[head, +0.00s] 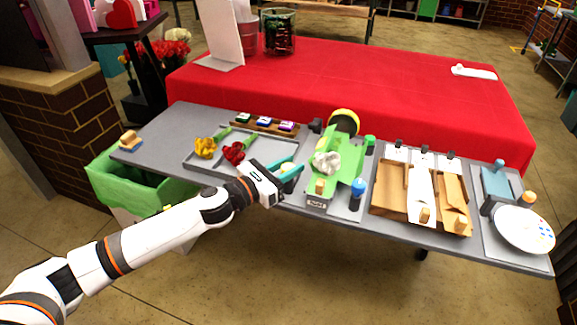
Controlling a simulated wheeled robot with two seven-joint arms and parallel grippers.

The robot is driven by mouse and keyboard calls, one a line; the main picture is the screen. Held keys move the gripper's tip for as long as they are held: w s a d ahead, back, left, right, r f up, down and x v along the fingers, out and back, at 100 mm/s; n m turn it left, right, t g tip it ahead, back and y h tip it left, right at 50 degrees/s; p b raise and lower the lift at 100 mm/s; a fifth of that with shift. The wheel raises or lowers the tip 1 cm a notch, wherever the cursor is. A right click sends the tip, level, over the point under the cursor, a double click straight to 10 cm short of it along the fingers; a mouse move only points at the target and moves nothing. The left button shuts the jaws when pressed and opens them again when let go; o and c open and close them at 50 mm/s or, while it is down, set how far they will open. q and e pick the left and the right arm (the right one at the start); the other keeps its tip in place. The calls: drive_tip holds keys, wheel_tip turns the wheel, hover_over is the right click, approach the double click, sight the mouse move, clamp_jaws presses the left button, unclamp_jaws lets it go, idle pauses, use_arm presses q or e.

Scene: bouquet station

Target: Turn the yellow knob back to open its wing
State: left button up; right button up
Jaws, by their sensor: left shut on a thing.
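My left gripper (289,172), with teal fingers, reaches in from the left to the left side of the green wrapping station. It is shut on a small, pale yellow-topped piece (287,166), which looks like the yellow knob; the fingers hide most of it. The wrapping station (317,201) carries green sheet-like wings (346,168) and a whitish crumpled bundle (326,162) in its middle. A green knob (370,141) stands at its back right and a blue-topped knob (358,188) at its front right. How far the yellow knob's wing is turned cannot be told. My right gripper is out of view.
A grey tray (195,160) holds yellow (205,148) and red (233,152) flowers to the left. A black-and-yellow roll (343,121) stands behind the station. Wooden bins (390,188) and a white plate (524,230) are to the right. A green-lined bin (125,190) stands at the left.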

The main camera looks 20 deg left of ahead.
use_arm(q)
drive_tip(key=n+y, duration=0.1)
drive_tip(key=n+t+y+p, duration=0.1)
drive_tip(key=shift+d+r+t+y, duration=0.1)
drive_tip(key=shift+r+t+y, duration=0.05)
drive_tip(key=shift+t+y, duration=0.2)
drive_tip(key=n+y+p, duration=0.1)
drive_tip(key=y, duration=0.1)
drive_tip(key=n+t+y+p, duration=0.1)
drive_tip(key=n+y, duration=0.1)
drive_tip(key=y, duration=0.1)
drive_tip(key=shift+n+y, duration=0.25)
drive_tip(key=shift+n, duration=0.05)
drive_tip(key=shift+n+y+p, duration=0.95)
drive_tip(key=shift+n+y, duration=0.65)
drive_tip(key=shift+y, duration=1.2)
drive_tip(key=o, duration=1)
drive_tip(key=shift+c, duration=0.2)
drive_tip(key=v, duration=1.2)
drive_tip(key=shift+b, duration=0.3)
